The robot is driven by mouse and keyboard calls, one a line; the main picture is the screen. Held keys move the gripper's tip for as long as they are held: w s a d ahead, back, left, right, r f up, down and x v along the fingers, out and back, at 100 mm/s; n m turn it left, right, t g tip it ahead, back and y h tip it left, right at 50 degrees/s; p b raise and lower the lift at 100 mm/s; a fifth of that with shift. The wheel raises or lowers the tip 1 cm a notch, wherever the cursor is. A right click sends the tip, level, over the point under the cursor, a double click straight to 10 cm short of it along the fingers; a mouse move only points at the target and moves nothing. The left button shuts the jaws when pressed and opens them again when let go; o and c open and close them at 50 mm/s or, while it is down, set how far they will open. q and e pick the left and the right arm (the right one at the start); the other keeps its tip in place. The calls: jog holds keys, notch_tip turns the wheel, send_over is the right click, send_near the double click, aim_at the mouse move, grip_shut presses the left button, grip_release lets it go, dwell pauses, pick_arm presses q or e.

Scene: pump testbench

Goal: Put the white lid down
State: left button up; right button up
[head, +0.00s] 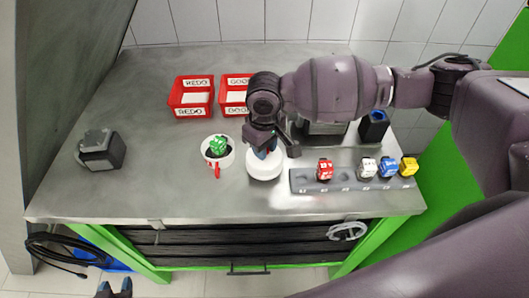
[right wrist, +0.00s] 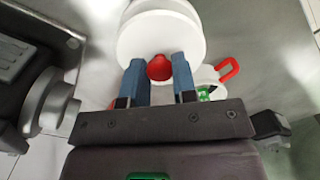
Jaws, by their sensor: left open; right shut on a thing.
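The white lid (head: 264,165) is a round white piece beside the white pump housing, near the grey part rack. It also shows in the right wrist view (right wrist: 160,35), with a red knob (right wrist: 160,68). My right gripper (head: 265,152) is shut on the lid, its blue fingers on either side of the knob. Whether the lid touches the table is hard to tell. The housing (head: 229,160) holds a green part (head: 218,145) and has a red handle (head: 217,171). My left gripper (head: 115,290) is open and empty at the bottom left, off the table's front.
Two red bins (head: 191,112) (head: 225,110) stand at the back. The grey rack (head: 345,181) holds red, white, blue and yellow parts. A dark grey device (head: 101,150) stands at the left. The table (head: 150,190) is clear between that device and the housing.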

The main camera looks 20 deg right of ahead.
jog(key=shift+f, duration=1.3)
jog(key=shift+f, duration=0.15)
jog(key=o, duration=0.8)
jog(key=shift+c, duration=0.2)
notch_tip(320, 180, up, 12)
jog(key=shift+r, duration=0.2)
jog(key=shift+f, duration=0.1)
